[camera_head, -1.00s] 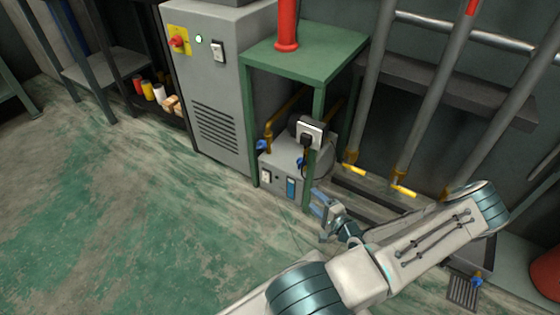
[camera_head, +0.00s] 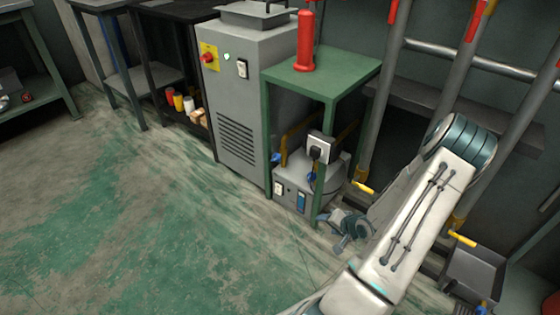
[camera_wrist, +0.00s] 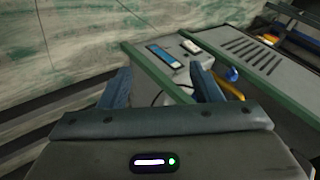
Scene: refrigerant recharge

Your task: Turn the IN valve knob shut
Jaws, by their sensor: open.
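A grey machine (camera_head: 292,187) with a panel stands on the floor under the green table. A blue valve knob (camera_head: 276,158) is at its left side, by a yellow pipe; another blue part (camera_head: 311,177) hangs below the gauge-like box. I cannot read which knob is IN. The wrist view shows one blue knob (camera_wrist: 232,74) beside a yellow pipe, just beyond the right finger. My gripper (camera_wrist: 161,72) is open and empty, its blue fingers apart, with a green table leg crossing between them. In the head view my gripper (camera_head: 342,232) is right of the machine, apart from the knobs.
The green table (camera_head: 325,72) carries a red cylinder (camera_head: 304,42); its front leg (camera_head: 323,165) stands between my gripper and the machine. A tall grey cabinet (camera_head: 236,100) is left of it. Pipes with yellow handles (camera_head: 363,187) stand at the right. Floor at the left is clear.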

